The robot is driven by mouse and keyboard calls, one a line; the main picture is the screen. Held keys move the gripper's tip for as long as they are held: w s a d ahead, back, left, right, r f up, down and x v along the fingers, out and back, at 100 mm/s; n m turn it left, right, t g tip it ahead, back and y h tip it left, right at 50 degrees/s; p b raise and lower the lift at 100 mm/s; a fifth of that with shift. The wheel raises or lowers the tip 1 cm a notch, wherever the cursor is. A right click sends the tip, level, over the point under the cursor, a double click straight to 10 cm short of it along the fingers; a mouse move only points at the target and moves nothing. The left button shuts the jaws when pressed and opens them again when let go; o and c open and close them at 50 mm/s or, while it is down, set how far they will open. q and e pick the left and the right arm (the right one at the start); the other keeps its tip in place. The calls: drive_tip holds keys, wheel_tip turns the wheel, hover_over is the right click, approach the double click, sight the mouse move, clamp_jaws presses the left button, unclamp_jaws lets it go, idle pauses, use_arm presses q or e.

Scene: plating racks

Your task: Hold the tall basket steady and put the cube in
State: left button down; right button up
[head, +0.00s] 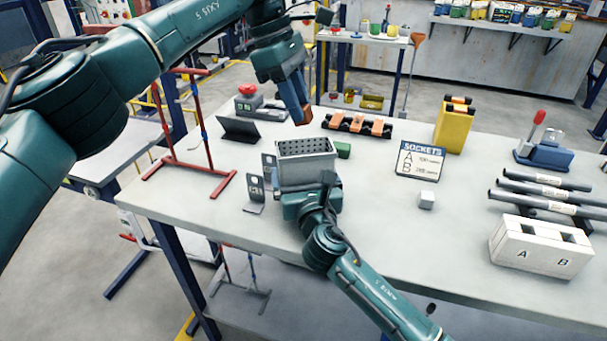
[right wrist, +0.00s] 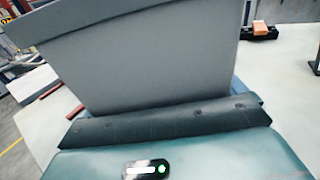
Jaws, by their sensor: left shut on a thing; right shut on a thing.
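The tall basket (head: 306,168) is a grey bin with a dark perforated inside, upright on the workbench; its grey wall fills the upper part of the right wrist view (right wrist: 150,65). My right gripper (head: 322,188) is shut on the basket at its near side; its fingers are partly hidden. My left gripper (head: 294,98) comes down from above and is shut on an orange-brown cube (head: 303,117). The cube is in the air, above and beyond the basket's far rim in the picture, apart from it. The gripper hides part of the cube.
Small dark stands (head: 255,192) are left of the basket, and a green block (head: 343,150) is right of it. An orange-and-black rack (head: 357,125) lies behind. A sockets sign (head: 420,160), a white cube (head: 426,200) and a white A/B box (head: 540,245) stand to the right.

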use_arm(q)
drive_tip(key=shift+s+a+f, duration=0.1)
drive_tip(key=shift+s+f, duration=0.05)
drive_tip(key=shift+f, duration=2.15)
drive_tip(key=shift+s+a+f, duration=0.1)
drive_tip(key=shift+f, duration=2.2)
use_arm(e)
drive_tip(key=shift+s+a+r, duration=0.3)
drive_tip(key=shift+a, duration=0.05)
use_arm(q)
drive_tip(key=shift+d, duration=0.1)
drive_tip(key=c, duration=1.1)
unclamp_jaws()
drive_tip(key=shift+s+d, duration=0.15)
use_arm(e)
drive_tip(key=shift+s, duration=0.1)
drive_tip(key=shift+w+d+f, duration=0.3)
drive_tip(key=shift+f, duration=0.05)
use_arm(q)
drive_tip(key=shift+o, duration=0.2)
wheel_tip(320, 180, up, 14)
hover_over(297, 148)
drive_tip(key=s+a, duration=0.1)
drive_tip(key=a, duration=0.3)
drive_tip(key=shift+s+r, duration=0.2)
use_arm(e)
drive_tip(key=shift+d+f, duration=0.1)
drive_tip(key=shift+f, duration=0.05)
